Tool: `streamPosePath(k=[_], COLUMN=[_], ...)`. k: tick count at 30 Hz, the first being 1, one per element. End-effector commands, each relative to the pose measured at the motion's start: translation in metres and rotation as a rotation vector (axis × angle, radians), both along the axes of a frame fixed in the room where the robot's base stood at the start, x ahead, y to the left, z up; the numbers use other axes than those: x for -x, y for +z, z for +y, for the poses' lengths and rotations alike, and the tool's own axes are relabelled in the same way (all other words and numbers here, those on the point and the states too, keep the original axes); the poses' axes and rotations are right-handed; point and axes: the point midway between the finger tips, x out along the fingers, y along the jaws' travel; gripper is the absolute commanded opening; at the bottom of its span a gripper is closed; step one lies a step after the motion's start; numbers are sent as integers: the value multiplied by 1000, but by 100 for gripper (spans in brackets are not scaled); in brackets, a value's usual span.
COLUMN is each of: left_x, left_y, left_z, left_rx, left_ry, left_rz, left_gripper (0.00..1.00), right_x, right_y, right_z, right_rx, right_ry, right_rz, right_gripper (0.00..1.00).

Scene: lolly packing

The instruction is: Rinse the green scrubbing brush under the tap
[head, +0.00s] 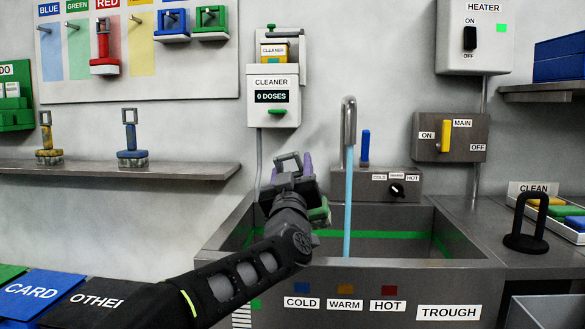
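My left gripper (290,178) reaches over the left part of the trough and appears shut on the green scrubbing brush (320,213). The arm hides most of the brush; a green part shows at the gripper's right side and a grey loop handle sticks up above. The tap (349,120) has a blue stream of water (348,205) falling straight down into the trough (400,275). The brush's green part is just left of the stream in the picture; contact is not visible. The blue tap lever (365,146) stands upright. My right gripper is out of view.
A temperature knob (397,190) sits behind the trough. The cleaner dispenser (273,97) reads 0 doses. Yellow and blue brushes (133,150) stand on the left shelf (120,171). A black loop-handled object (526,225) and the clean tray (515,202) are on the right counter.

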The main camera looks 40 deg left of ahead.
Motion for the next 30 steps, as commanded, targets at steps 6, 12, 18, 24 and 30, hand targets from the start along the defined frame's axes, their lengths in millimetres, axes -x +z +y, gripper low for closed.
streamPosePath(k=[6,12,18,24,30], left_x=[-13,-33,-54,-75,-96], left_y=[-2,-5,-9,-13,-17], left_z=[0,0,1,1,1], left_rx=[0,1,0,-1,0], left_ry=[-1,-2,-1,-1,-1], left_rz=[1,0,1,1,1], left_gripper=[0,0,0,0,0], right_x=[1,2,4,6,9], right_y=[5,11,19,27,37], right_z=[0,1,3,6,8], right_rx=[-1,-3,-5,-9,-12], right_ry=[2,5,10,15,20], right_rz=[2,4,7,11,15], right_gripper=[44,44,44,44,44])
